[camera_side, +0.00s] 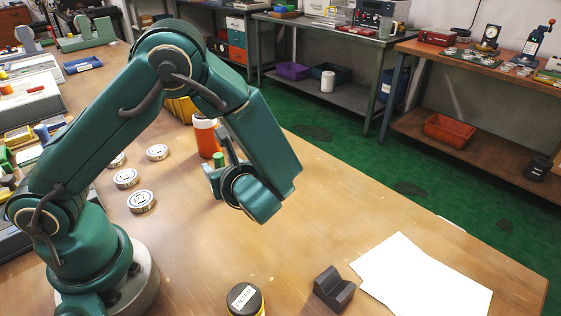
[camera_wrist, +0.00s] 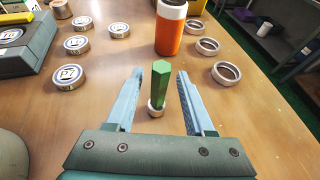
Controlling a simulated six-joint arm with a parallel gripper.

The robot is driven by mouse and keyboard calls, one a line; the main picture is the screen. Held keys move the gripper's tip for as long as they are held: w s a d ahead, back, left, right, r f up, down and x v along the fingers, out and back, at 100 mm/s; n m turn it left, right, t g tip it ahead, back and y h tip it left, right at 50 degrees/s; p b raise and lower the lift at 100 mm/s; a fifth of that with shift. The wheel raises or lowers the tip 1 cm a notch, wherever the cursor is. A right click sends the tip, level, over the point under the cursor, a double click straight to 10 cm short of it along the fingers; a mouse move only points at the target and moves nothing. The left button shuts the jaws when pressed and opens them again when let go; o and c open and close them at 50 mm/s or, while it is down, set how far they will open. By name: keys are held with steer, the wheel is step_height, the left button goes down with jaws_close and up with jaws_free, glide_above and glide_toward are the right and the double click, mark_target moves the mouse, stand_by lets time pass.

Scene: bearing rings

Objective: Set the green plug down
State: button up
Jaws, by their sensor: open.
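The green plug (camera_wrist: 161,82) stands upright between my fingers in the wrist view. Its lower end meets a small silver ring (camera_wrist: 156,110), seemingly inside it, though the exact fit is hard to see. My gripper (camera_wrist: 160,73) is open, with one finger on each side of the plug and a visible gap to both. In the side view my gripper (camera_side: 222,168) is low near the table, and the top of the green plug (camera_side: 218,158) shows beside it. The plug's lower part is hidden there.
An orange container with a white top (camera_wrist: 170,28) stands just behind the plug. Open metal rings (camera_wrist: 226,73) lie to the right, and labelled silver discs (camera_wrist: 69,77) to the left. A black block (camera_side: 334,290) and white paper (camera_side: 425,280) lie toward the front.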

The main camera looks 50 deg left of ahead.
steer(key=v, duration=1)
steer(key=s+r+n+t+h, duration=0.1)
steer(key=s+r+n+h, duration=0.2)
steer(key=n+h, duration=0.3)
steer(key=s+r+n+t+h, duration=0.1)
steer(key=s+r+n+h, duration=0.2)
steer(key=n+h, duration=0.4)
steer(key=s+n, duration=0.1)
steer(key=n, duration=0.7)
steer(key=shift+s+d, duration=0.35)
